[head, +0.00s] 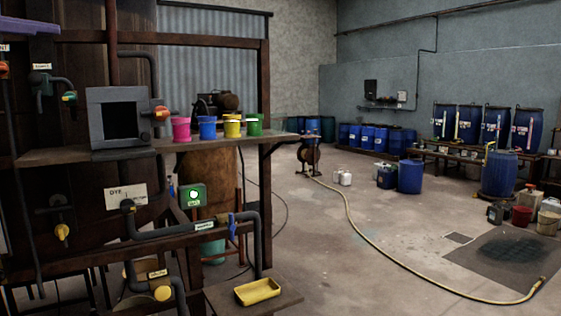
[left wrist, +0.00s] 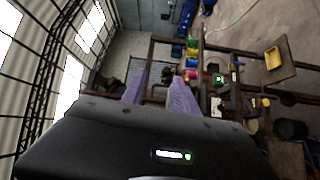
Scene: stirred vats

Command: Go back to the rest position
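My left gripper (left wrist: 159,80) shows in the left wrist view, with its two purple fingers apart and nothing visible held between them. It points toward the wooden rack, apart from the things there as far as I can tell. My right gripper is not seen in any frame.
A wooden rack at the left carries a shelf (head: 60,158) with a grey box (head: 120,148) and pink (head: 181,130), blue (head: 207,129), yellow and green buckets. Pipes and a yellow tray (head: 257,291) are below. A yellow hose (head: 375,240) crosses the otherwise mostly open floor. Blue drums stand behind.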

